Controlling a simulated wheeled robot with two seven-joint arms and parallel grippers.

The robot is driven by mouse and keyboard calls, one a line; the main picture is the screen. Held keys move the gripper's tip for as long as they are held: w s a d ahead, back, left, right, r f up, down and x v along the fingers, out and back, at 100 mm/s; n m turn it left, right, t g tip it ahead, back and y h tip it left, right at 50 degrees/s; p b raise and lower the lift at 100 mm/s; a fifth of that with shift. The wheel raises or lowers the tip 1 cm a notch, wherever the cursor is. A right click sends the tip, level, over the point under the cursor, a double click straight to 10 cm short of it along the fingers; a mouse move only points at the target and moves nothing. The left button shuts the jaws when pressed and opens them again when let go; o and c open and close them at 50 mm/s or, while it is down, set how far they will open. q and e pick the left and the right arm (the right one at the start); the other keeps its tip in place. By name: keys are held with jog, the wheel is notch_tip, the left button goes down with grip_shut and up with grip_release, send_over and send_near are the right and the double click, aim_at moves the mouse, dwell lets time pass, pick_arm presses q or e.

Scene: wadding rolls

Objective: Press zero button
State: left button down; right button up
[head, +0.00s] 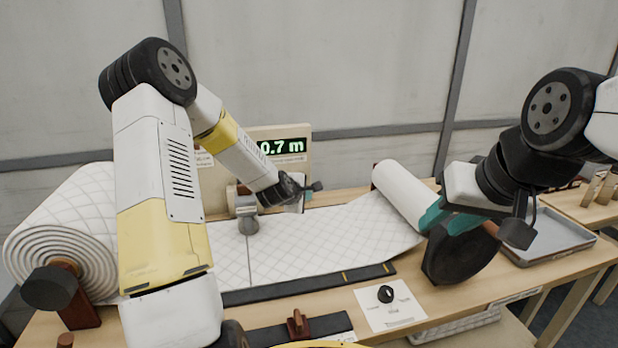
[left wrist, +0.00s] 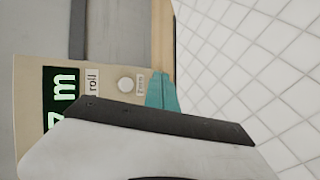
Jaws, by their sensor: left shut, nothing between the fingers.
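The length display (head: 283,147) stands behind the table and reads 0.7 m. In the left wrist view a round white button (left wrist: 126,85) sits on its pale panel, with a small, partly legible label beside it. The button is not clear in the head view. My left gripper (left wrist: 162,91) shows shut, empty teal fingertips beside the button; I cannot tell whether they touch the panel. In the head view the left gripper (head: 298,188) is just in front of the panel's lower part. My right gripper (head: 452,217) is at the take-up roll's near end; its grip is unclear.
Quilted white wadding (head: 310,238) runs across the table from a large roll (head: 70,225) at left to a smaller take-up roll (head: 400,192). A black knob (head: 386,294) sits on a white card at the front. A metal tray (head: 550,240) lies at right.

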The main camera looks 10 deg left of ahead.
pick_arm(q)
jog(key=w+a, duration=0.3)
jog(key=w, duration=0.5)
jog(key=shift+a, duration=0.2)
jog(key=shift+w, duration=0.2)
dwell(1.9)
jog(key=shift+w+a, duration=0.15)
jog(key=shift+w, duration=0.1)
jog(key=shift+w+a, duration=0.2)
jog(key=shift+w, duration=0.25)
dwell(0.7)
jog(key=shift+s, duration=0.1)
jog(key=shift+s+d, duration=0.35)
jog(key=shift+s, duration=0.4)
jog(key=shift+s, duration=0.1)
jog(key=shift+s+d, duration=0.3)
jog(key=shift+s, duration=0.45)
jog(key=shift+s+d, duration=0.35)
jog(key=shift+s, duration=0.35)
jog(key=shift+s+d, duration=0.3)
jog(key=shift+s, duration=0.45)
